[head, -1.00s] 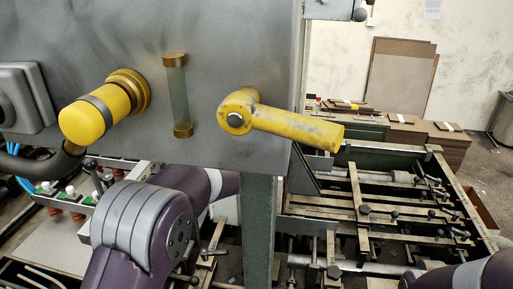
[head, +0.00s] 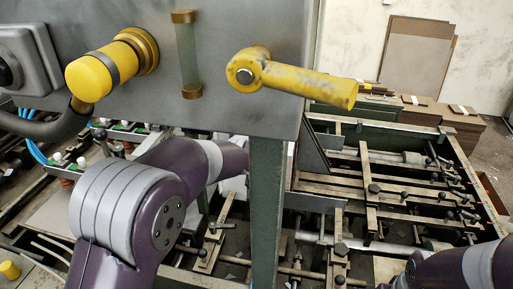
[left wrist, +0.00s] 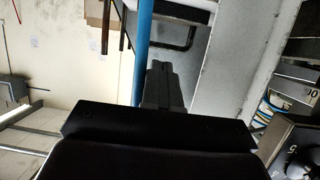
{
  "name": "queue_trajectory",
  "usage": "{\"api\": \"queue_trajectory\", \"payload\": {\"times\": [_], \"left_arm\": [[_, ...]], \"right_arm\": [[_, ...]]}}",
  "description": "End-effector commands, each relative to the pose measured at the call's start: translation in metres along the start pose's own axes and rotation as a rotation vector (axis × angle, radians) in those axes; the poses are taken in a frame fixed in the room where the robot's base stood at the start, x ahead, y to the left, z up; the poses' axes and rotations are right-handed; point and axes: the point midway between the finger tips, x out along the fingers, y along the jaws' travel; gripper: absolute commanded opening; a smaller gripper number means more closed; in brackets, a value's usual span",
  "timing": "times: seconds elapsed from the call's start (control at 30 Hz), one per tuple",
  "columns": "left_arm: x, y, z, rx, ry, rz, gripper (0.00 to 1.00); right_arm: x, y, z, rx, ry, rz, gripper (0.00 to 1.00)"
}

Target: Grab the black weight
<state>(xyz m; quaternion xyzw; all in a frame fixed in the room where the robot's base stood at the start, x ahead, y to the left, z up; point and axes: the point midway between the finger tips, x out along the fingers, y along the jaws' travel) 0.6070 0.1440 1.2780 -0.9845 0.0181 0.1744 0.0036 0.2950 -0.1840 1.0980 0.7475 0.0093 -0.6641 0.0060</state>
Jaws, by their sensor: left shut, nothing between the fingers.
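I cannot clearly make out the black weight in either view. In the left wrist view a dark rounded thing (left wrist: 302,163) with a pale mark sits at the lower right edge, cut off; I cannot tell whether it is the weight. My left gripper (left wrist: 160,68) points away from the camera with its fingers together and nothing between them. In the head view my left arm reaches behind the grey panel and green post, which hide its gripper. My right arm shows only at the lower right corner, its gripper out of view.
The grey machine panel (head: 215,100) carries a yellow lever (head: 300,80), a yellow knob (head: 90,78) and a glass tube (head: 188,55). A green post (head: 265,215) stands below it. The feeder's rail frame (head: 400,190) fills the right. A blue pole (left wrist: 143,45) rises close by my left gripper.

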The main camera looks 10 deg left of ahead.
Motion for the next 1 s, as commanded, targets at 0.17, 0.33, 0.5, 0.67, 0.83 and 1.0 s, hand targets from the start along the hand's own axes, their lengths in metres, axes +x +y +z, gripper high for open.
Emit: {"api": "queue_trajectory", "payload": {"times": [0.17,0.33,0.5,0.67,0.83,1.0], "left_arm": [[-0.043,0.0,0.019,0.0,0.002,0.0,0.0],[-0.068,0.0,0.026,0.001,0.001,0.0,0.0],[-0.074,0.0,0.028,0.001,0.0,0.0,0.0],[-0.074,0.0,0.028,0.001,0.0,0.0,0.0],[-0.078,-0.001,0.065,0.004,-0.133,0.015,0.0],[-0.116,-0.008,0.173,-0.002,-0.533,0.035,0.0]], "right_arm": [[0.018,0.0,0.002,0.0,0.0,0.0,0.43],[0.021,0.0,0.002,0.0,0.0,0.0,0.43],[0.021,0.0,0.002,0.0,0.0,0.0,0.43],[0.021,0.0,0.002,0.0,0.0,0.0,0.36],[0.021,0.0,0.002,0.0,0.0,0.0,0.21],[0.021,0.0,0.002,0.0,0.0,0.0,0.21]]}}
